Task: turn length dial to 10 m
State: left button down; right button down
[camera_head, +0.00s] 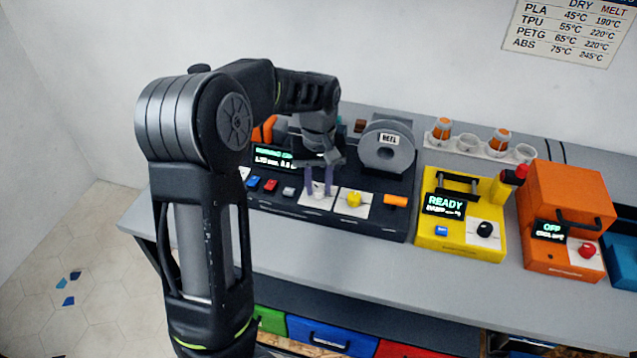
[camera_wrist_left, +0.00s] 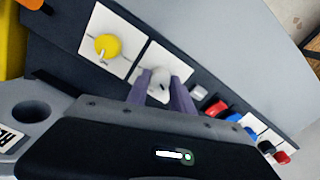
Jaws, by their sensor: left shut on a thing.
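The dark winder machine (camera_head: 376,219) stands on the grey bench, with a reel marked REEL (camera_head: 386,150) on top. A white dial (camera_wrist_left: 158,86) sits on a white plate on its front panel. My left gripper (camera_head: 318,190) reaches down to this plate; in the left wrist view its purple fingers (camera_wrist_left: 163,92) are shut on the white dial, one on each side. A dark mark shows on the dial, but the scale is too small to read. A yellow dial (camera_head: 354,198) sits on the neighbouring white plate. The machine's display (camera_head: 272,156) is partly hidden by my arm. My right gripper is out of view.
Blue (camera_head: 253,183), red (camera_head: 270,185) and grey (camera_head: 289,192) buttons lie left of the gripper; an orange switch (camera_head: 395,201) lies right. A yellow machine (camera_head: 460,240) reading READY and an orange machine (camera_head: 566,215) reading OFF stand further right.

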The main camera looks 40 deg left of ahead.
aim_at(318, 188)
pick_arm(q)
jog(key=n, duration=0.4)
jog(key=shift+w+n, duration=0.1)
jog(key=shift+n, duration=0.2)
dwell(0.4)
jog(key=c, duration=1.1)
grip_release()
notch_tip(318, 188, up, 8)
jog(key=shift+f, duration=0.1)
